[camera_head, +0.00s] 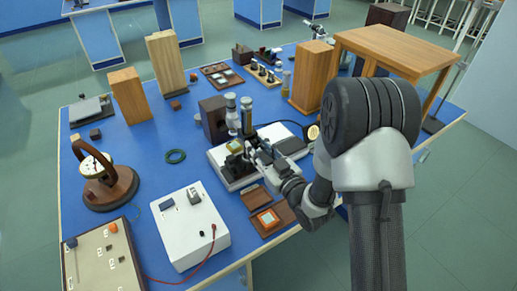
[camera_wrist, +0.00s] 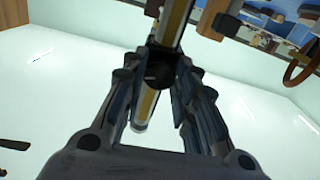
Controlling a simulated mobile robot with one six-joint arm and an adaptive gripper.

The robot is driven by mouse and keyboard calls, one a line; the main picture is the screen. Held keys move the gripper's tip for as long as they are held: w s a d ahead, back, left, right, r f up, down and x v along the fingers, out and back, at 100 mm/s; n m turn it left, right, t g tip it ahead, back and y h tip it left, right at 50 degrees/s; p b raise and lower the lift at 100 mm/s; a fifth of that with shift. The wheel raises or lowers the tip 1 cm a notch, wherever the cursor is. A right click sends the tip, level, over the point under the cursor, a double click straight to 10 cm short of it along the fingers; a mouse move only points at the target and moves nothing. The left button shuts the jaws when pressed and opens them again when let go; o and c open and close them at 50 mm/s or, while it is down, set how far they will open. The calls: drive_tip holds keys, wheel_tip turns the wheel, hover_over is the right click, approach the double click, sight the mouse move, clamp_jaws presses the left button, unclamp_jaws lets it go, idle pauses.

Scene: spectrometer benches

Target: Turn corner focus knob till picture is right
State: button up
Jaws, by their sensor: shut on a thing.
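An optical instrument (camera_head: 246,117) with an upright column stands on a white base (camera_head: 285,143) near the middle right of the blue bench. My gripper (camera_head: 247,158) reaches it from the lower right. In the wrist view my gripper (camera_wrist: 160,85) has its two fingers on either side of a dark round knob (camera_wrist: 160,70), shut on it. The knob sits on a brass and dark column (camera_wrist: 170,25). In the head view the knob is hidden behind my gripper. I cannot tell how far the knob is turned, and no focus picture can be made out.
A white box (camera_head: 190,226) with a red lead and a brown case (camera_head: 268,218) lie in front. A dark block (camera_head: 213,118) stands left of the instrument. A wooden stand (camera_head: 312,77) is behind it.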

drive_tip(key=o, duration=1.1)
drive_tip(key=shift+s+d, duration=0.1)
drive_tip(key=v, duration=0.7)
drive_tip(key=shift+s+d, duration=0.1)
drive_tip(key=shift+s, duration=0.05)
